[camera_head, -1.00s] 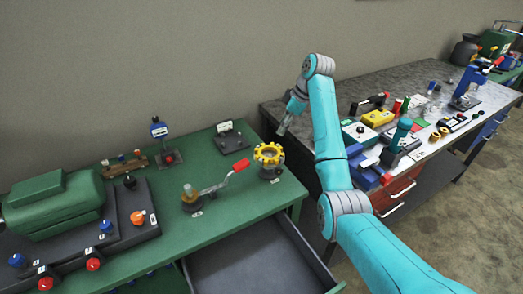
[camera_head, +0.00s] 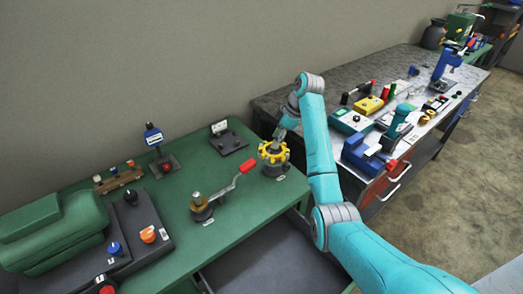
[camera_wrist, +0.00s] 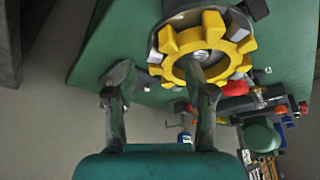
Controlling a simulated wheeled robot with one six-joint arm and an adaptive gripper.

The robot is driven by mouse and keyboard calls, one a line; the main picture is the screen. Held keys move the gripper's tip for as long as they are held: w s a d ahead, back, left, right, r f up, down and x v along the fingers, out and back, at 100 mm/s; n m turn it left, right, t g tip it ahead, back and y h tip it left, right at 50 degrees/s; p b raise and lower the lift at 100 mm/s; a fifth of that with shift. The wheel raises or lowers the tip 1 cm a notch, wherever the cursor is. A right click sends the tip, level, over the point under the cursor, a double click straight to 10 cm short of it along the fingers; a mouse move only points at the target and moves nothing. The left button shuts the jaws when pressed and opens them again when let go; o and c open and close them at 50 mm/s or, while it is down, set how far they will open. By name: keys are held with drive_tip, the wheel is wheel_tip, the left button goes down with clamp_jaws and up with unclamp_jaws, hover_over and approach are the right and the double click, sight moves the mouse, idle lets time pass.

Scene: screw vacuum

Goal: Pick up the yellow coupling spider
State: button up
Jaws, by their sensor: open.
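The yellow coupling spider (camera_head: 273,151) is a toothed ring seated on a dark metal hub (camera_head: 273,169) near the right end of the green bench (camera_head: 235,160). My gripper (camera_head: 281,133) is just behind and above it in the head view. In the wrist view the spider (camera_wrist: 172,50) fills the upper middle. My gripper (camera_wrist: 157,80) is open, with its two fingers apart and nothing seen between them. The right finger overlaps the spider's lower middle in the picture; the left finger is clear of it to the left. I cannot tell whether a finger touches it.
A crank with a red handle (camera_head: 246,166) points toward the spider from the left. A black block (camera_head: 228,142) lies at the bench's back. An open drawer (camera_head: 270,255) sticks out in front. A grey table (camera_head: 275,101) with several tools stands to the right.

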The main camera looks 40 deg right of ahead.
drive_tip(key=shift+f, duration=0.25)
drive_tip(key=shift+a, duration=0.1)
clamp_jaws()
drive_tip(key=shift+w+r, duration=0.1)
